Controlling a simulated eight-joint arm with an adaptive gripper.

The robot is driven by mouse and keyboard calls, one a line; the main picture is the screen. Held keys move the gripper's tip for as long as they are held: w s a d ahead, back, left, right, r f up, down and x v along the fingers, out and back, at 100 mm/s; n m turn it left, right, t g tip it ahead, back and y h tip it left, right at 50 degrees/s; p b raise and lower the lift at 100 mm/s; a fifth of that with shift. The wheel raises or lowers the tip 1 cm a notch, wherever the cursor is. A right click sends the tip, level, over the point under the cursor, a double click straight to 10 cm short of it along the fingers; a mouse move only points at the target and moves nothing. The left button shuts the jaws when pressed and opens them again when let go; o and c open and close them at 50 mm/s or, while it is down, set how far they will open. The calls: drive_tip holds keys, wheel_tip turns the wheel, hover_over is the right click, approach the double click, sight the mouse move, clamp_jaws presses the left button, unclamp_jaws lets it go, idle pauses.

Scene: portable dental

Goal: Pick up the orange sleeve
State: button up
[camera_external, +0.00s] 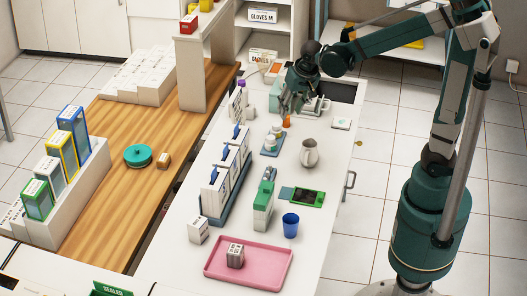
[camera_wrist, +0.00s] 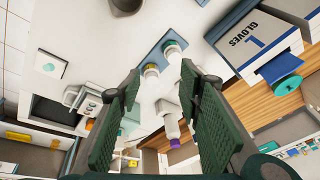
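A small orange item (camera_external: 286,121), which looks like the orange sleeve, stands on the white counter (camera_external: 335,150) in the external view, just behind the small blue tray (camera_external: 271,151). My gripper (camera_external: 291,107) is right above and beside it; I cannot tell whether they touch. In the wrist view my gripper (camera_wrist: 160,75) is open, its two dark green fingers wide apart with nothing held between them. I cannot make out the sleeve there; a finger may hide it. The blue tray (camera_wrist: 163,44) with two small containers lies beyond the fingertips.
A purple-capped white bottle (camera_wrist: 172,128) shows between the fingers. A glove box (camera_wrist: 250,45) stands to the right in the wrist view. A grey pitcher (camera_external: 309,153), a blue cup (camera_external: 290,225) and a pink tray (camera_external: 270,276) stand nearer the external camera. The counter's right edge strip is mostly clear.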

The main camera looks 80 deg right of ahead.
drive_tip(key=w+d+f+m+g+p, duration=0.2)
drive_tip(key=w+d+f+m+p, duration=0.15)
drive_tip(key=d, duration=0.55)
drive_tip(key=m+g+p, duration=0.1)
drive_tip(key=m+p, duration=0.2)
drive_tip(key=m, duration=0.2)
hover_over(286, 121)
drive_tip(key=shift+n, duration=0.25)
drive_tip(key=shift+d+f, duration=0.1)
drive_tip(key=shift+f, duration=3.65)
drive_tip(key=shift+d+f, duration=0.2)
drive_tip(key=shift+f, duration=1.05)
drive_tip(key=shift+w+d+f+b, duration=0.1)
drive_tip(key=shift+d+f+b, duration=0.05)
drive_tip(key=shift+f, duration=0.7)
drive_tip(key=shift+s+d+f+b, duration=0.1)
drive_tip(key=shift+d+f+b, duration=0.1)
drive_tip(key=shift+f, duration=0.65)
drive_tip(key=shift+w+d+f+b, duration=0.1)
drive_tip(key=shift+f+b, duration=0.05)
drive_tip(key=shift+f, duration=0.7)
drive_tip(key=c, duration=0.7)
